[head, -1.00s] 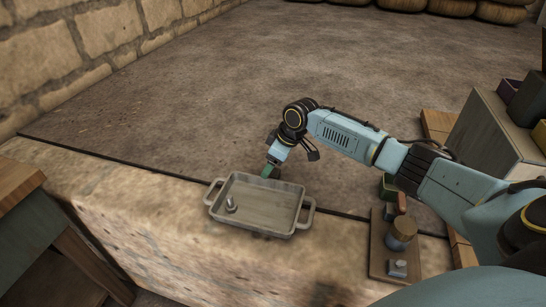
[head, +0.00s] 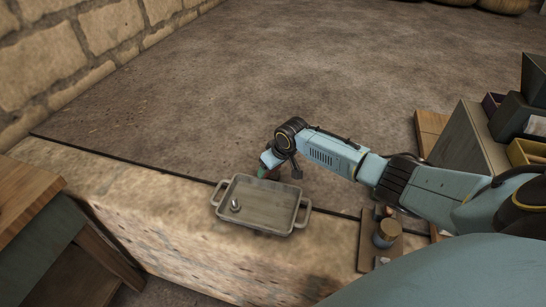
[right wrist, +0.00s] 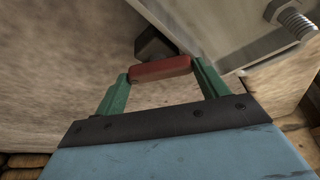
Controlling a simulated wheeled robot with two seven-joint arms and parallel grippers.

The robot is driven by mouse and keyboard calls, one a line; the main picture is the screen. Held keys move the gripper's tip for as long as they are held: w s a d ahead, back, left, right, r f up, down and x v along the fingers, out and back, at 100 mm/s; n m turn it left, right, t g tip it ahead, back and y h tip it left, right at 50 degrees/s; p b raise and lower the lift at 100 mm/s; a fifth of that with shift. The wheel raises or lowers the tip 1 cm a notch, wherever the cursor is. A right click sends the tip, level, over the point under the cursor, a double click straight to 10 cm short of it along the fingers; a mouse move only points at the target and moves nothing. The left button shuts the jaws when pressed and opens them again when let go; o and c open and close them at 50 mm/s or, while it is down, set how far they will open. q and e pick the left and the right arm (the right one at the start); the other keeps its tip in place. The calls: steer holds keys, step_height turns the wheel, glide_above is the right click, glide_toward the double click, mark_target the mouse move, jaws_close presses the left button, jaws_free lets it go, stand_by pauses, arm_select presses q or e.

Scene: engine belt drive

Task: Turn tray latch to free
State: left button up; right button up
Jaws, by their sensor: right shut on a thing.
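The grey metal tray (head: 262,218), with a handle at each end, sits on the stone ledge. A metal bolt (head: 235,205) is in it; both the tray (right wrist: 205,25) and bolt (right wrist: 292,20) show at the upper right of the right wrist view. My right gripper (head: 265,173) is low at the tray's far edge. In the right wrist view, its green fingers (right wrist: 160,72) are shut on a red bar (right wrist: 160,68), apparently the latch handle. A dark block (right wrist: 152,42) lies just beyond the bar. In the head view the arm hides the latch. My left gripper is out of view.
Boxes and bins (head: 530,153) stand at the far right. A wooden table (head: 25,195) is at the left. The floor behind the tray is clear.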

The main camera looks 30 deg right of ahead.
steer(key=shift+s+a+r+m+h+p, duration=0.1)
steer(key=shift+r+m+h+p, duration=0.05)
steer(key=shift+m+p, duration=0.4)
steer(key=shift+a+r+m+h+p, duration=0.1)
steer(key=shift+m+h+p, duration=0.05)
steer(key=shift+m+p, duration=0.4)
steer(key=shift+f+m+h+p, duration=0.1)
steer(key=shift+m+h+p, duration=0.3)
steer(key=shift+m+p, duration=0.45)
steer(key=m+h+p, duration=0.1)
steer(key=m, duration=0.1)
steer(key=shift+f+m+p, duration=0.1)
steer(key=shift+m+p, duration=0.2)
steer(key=shift+m, duration=0.05)
steer(key=shift+a+m+g+h, duration=0.1)
steer(key=shift+m+g+h, duration=0.3)
steer(key=shift+m, duration=0.8)
steer(key=shift+f+m+g+h, duration=0.1)
steer(key=shift+m+g+h, duration=0.2)
steer(key=shift+m, duration=0.8)
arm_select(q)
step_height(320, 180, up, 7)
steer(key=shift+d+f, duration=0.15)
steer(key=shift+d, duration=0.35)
arm_select(e)
steer(key=shift+m, duration=0.4)
steer(key=o, duration=1)
steer(key=shift+w, duration=0.2)
steer(key=shift+c, duration=0.2)
